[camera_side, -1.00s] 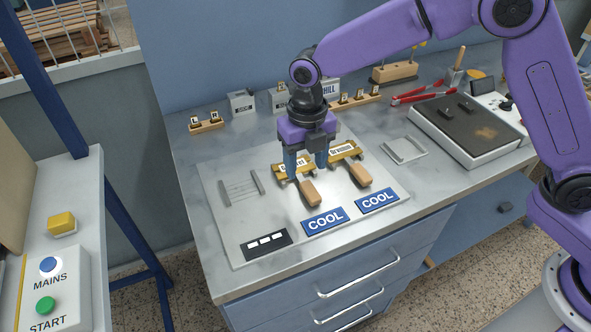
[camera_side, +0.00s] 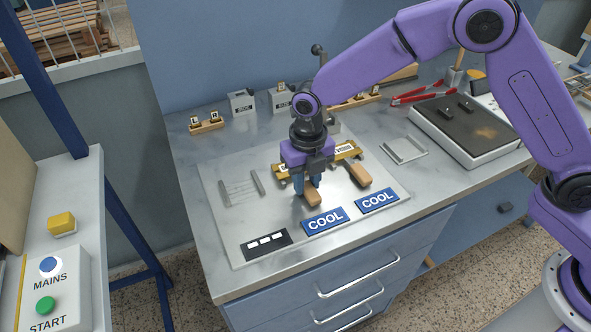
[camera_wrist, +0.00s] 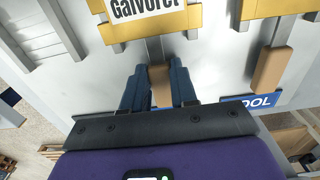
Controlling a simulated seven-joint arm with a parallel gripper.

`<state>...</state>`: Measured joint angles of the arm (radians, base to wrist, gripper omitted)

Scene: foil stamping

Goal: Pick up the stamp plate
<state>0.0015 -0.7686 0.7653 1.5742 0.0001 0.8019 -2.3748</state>
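Two brass stamp plates with white name labels and wooden handles lie side by side on the pale board. The left stamp plate (camera_wrist: 158,32) reads "Galvoret" in the wrist view, and its handle (camera_side: 312,198) points toward the bench's front. My gripper (camera_side: 308,189) points down over that handle, with one blue finger close against each side. In the wrist view the gripper (camera_wrist: 160,78) has the wooden handle between its fingers, which look closed on it. The plate still lies low at the board. The right stamp plate (camera_side: 347,150) has its handle (camera_side: 357,173) free.
Blue COOL signs (camera_side: 325,221) lie in front of the handles. A black block with white bars (camera_side: 265,242) and a grey rack (camera_side: 242,188) are at left. A dark hot plate (camera_side: 465,128) and red-handled tongs (camera_side: 417,94) are at right.

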